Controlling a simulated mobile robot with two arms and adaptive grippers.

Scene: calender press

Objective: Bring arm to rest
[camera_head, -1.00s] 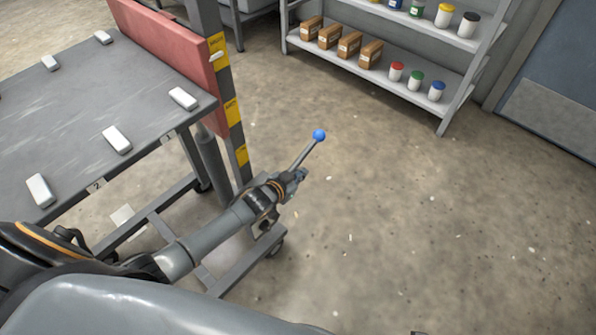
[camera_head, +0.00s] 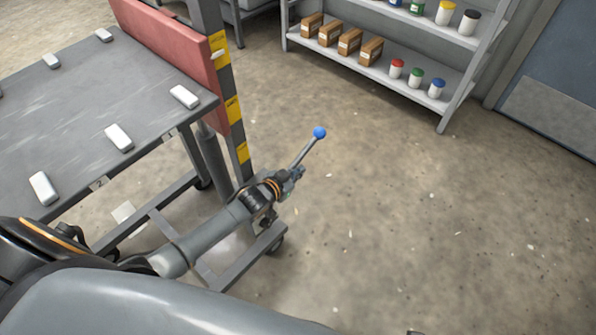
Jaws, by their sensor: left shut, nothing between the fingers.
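My left arm reaches in from the lower left, over the cart's lower frame. My left gripper (camera_head: 294,178) is at its end, left of the picture's middle. The gripper is shut and empty. A lever with a blue ball knob (camera_head: 319,133) and a thin grey rod rises just beyond the fingers. The rod's lower end is hidden by the gripper, and I cannot tell whether they touch. My right gripper does not show.
A grey press table (camera_head: 75,110) with several white blocks and a red beam (camera_head: 165,40) stands at left. A shelf (camera_head: 400,85) with boxes and jars stands at the back. A blue door (camera_head: 560,75) is at right. The floor at right is clear.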

